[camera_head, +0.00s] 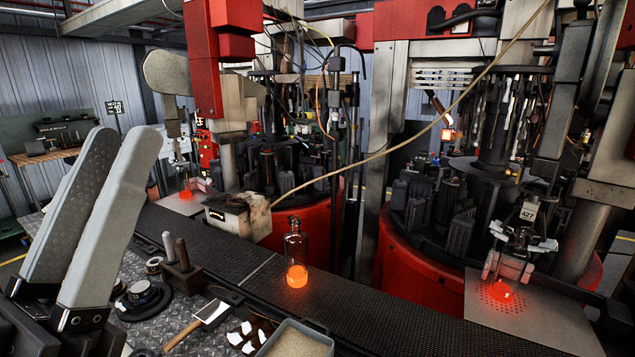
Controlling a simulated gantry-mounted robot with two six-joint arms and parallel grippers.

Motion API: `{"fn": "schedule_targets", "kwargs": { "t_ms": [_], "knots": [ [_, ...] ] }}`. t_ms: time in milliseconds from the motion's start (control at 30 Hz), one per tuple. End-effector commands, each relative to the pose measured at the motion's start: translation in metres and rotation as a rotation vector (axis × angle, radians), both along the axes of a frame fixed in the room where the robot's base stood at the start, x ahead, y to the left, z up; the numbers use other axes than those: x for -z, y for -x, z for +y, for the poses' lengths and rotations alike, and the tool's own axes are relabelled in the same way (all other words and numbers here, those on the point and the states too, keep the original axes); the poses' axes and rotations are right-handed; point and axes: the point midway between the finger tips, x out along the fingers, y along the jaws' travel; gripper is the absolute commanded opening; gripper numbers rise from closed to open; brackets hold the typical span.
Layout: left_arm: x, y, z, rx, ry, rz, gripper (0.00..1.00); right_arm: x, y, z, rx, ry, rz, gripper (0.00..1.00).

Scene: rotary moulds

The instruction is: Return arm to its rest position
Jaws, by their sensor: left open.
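My left gripper (124,140) is large at the left edge, with two long grey fingers pointing up. It is open, and I see nothing held between the fingers. One finger shows a dotted inner pad. A clear glass bottle with a glowing orange base (296,255) stands upright on the dark conveyor (345,300), to the right of the gripper and apart from it. My right gripper is not in view.
Rotary mould machines with red bases (420,262) stand behind the conveyor. A glowing orange piece (500,291) is at a perforated plate (530,325) on the right. A wooden-handled tool (211,312), dark rings (143,294) and a grey bin (297,341) lie in front. A hose crosses above.

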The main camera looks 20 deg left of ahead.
Motion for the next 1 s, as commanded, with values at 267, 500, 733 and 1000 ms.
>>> {"fn": "schedule_targets", "kwargs": {
  "t_ms": [267,500,733,1000],
  "knots": [
    [-0.102,-0.010,0.000,-0.068,-0.060,0.055,0.41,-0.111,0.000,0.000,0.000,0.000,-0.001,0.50],
    [-0.217,-0.011,-0.001,-0.065,-0.059,0.054,0.41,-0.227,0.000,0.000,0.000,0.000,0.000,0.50],
    [-0.324,-0.011,-0.001,-0.063,-0.059,0.055,0.41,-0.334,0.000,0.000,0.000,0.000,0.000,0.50],
    [-0.374,-0.011,-0.001,-0.063,-0.059,0.055,0.41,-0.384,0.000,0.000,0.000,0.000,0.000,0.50]
  ]
}}
